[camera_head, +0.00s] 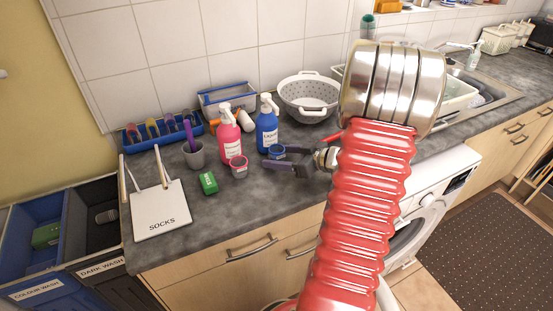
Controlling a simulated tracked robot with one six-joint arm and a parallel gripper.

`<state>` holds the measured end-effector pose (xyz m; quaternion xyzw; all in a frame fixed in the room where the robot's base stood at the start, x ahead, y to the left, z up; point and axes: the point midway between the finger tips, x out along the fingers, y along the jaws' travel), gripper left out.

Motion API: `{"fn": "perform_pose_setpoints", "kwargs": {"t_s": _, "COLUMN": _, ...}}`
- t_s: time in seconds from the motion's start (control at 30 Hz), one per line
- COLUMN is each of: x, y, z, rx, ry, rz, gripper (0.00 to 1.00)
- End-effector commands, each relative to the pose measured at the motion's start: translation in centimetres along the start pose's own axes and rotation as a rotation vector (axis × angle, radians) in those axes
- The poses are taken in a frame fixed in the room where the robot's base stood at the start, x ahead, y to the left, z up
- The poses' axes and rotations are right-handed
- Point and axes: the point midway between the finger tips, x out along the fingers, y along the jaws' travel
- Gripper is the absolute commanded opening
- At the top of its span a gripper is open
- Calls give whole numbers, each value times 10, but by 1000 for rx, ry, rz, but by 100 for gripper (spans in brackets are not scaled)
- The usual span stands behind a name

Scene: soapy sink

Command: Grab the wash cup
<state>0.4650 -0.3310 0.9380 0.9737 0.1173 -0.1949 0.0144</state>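Two small cups stand on the grey counter: a pink-filled cup (238,168) before the pink pump bottle (229,138), and a blue cup (277,152) before the blue pump bottle (267,131). A grey cup (194,157) holding a purple-handled tool stands further left. I cannot tell which is the wash cup. My gripper (276,159) reaches in from the right, its dark fingers apart and pointing left. The blue cup is right at the fingers; whether they touch it is unclear. The pink-filled cup is just left of the fingertips.
A green box (209,183) and a white SOCKS board (160,213) lie to the left. A blue rack (158,133), a blue-rimmed bin (228,97) and a white colander (308,97) line the wall. My red arm hides part of the counter and sink.

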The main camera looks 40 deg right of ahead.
Motion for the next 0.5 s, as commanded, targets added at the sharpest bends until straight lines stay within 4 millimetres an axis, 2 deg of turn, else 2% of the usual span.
{"fn": "perform_pose_setpoints", "kwargs": {"t_s": 0.07, "x": 0, "y": 0, "z": 0, "rx": 0, "ry": 0, "rz": 0, "gripper": 54}}
{"fn": "perform_pose_setpoints", "kwargs": {"t_s": 0.5, "x": 0, "y": 0, "z": 0, "rx": 0, "ry": 0, "rz": 0, "gripper": 23}}
